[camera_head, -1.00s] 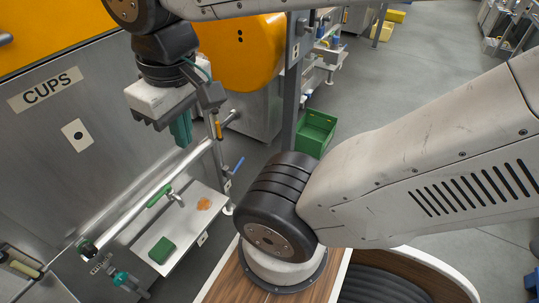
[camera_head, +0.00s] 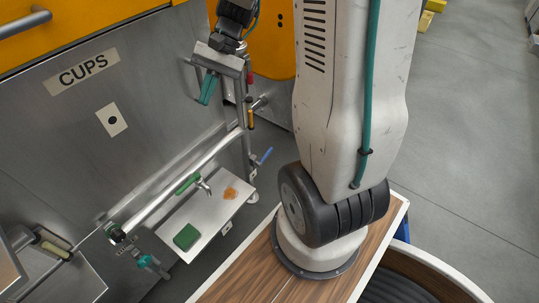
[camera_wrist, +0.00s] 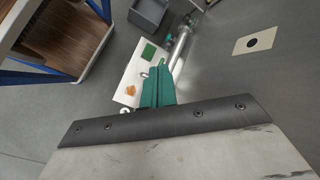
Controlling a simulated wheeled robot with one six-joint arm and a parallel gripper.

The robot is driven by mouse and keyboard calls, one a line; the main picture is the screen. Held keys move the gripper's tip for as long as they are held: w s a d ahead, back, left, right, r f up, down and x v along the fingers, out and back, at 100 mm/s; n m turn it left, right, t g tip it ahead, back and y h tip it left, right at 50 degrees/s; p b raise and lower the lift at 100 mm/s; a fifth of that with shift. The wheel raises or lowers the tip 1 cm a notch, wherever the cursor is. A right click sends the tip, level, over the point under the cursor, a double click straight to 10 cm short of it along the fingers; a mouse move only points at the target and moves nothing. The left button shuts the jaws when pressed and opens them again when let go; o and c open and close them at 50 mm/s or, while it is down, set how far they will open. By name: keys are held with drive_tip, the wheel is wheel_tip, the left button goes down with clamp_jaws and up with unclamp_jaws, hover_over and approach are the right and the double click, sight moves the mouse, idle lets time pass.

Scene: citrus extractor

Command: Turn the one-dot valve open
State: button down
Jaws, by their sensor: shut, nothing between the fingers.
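A plate with one dark dot (camera_head: 111,119) is on the steel panel below the CUPS sign; it also shows in the wrist view (camera_wrist: 254,43). A steel pipe (camera_head: 172,184) runs below it, with a green-handled tap (camera_head: 188,183) over a small shelf. A blue-handled valve (camera_head: 264,157) is to the right of the shelf, and a teal fitting (camera_head: 148,262) to its left. I cannot tell which valve carries the one-dot mark. My gripper (camera_head: 206,90), with teal fingers, is shut and empty. It is in front of the machine and touches no valve; its fingers (camera_wrist: 157,85) point toward the shelf area.
The white shelf (camera_head: 207,220) holds a green block (camera_head: 187,237) and an orange patch (camera_head: 230,193). The orange machine (camera_head: 272,45) stands behind my gripper. A grey bin (camera_wrist: 150,12) shows in the wrist view. Grey floor (camera_head: 465,150) is open on the right.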

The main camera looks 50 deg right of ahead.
drive_tip(key=w+d+f+m+t+y, duration=0.1)
drive_tip(key=w+d+f+m+t, duration=0.1)
drive_tip(key=d+f+m, duration=0.35)
drive_tip(key=w+d+f+m+t+y, duration=0.1)
drive_tip(key=w+d+f+m+t, duration=0.15)
drive_tip(key=d+f, duration=0.55)
drive_tip(key=w+d+f+m+t+y, duration=0.1)
drive_tip(key=w+d+f+m+t, duration=0.15)
drive_tip(key=f, duration=0.75)
drive_tip(key=m+t+h, duration=0.5)
drive_tip(key=m+h, duration=0.7)
drive_tip(key=m, duration=0.3)
approach(265, 157)
drive_tip(key=s+d+f, duration=0.3)
drive_tip(key=d+f, duration=0.2)
drive_tip(key=w+f, duration=0.1)
drive_tip(key=w, duration=0.8)
drive_tip(key=shift+w+a+f, duration=0.15)
drive_tip(key=shift+w+a, duration=0.05)
drive_tip(key=shift+a, duration=0.2)
drive_tip(key=shift+d, duration=0.1)
